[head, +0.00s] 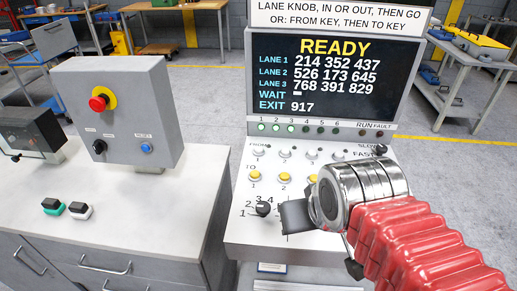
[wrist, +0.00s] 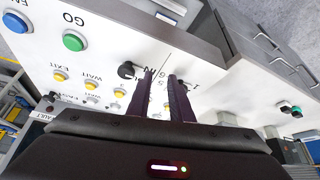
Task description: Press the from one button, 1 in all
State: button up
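The control panel (head: 240,220) has a row of pale buttons marked FROM above a row of yellow buttons. The from one button (head: 258,153) is the leftmost pale one, with a 1 below it. It looks unlit. My gripper (head: 292,216) is over the lower part of the panel, right of the black lane knob (head: 263,209), below and right of the from one button and apart from it. In the wrist view my gripper (wrist: 162,80) shows two dark fingers with a gap between them and nothing held. I cannot make out the from one button there.
The display (head: 335,75) reads READY, with three lane lines, WAIT blank and EXIT 917. Lamps 1 to 3 are lit green. In the wrist view the green GO button (wrist: 74,40) is at upper left. A grey box with a red stop button (head: 99,102) stands left.

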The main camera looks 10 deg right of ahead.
grip_shut()
dwell(1.1)
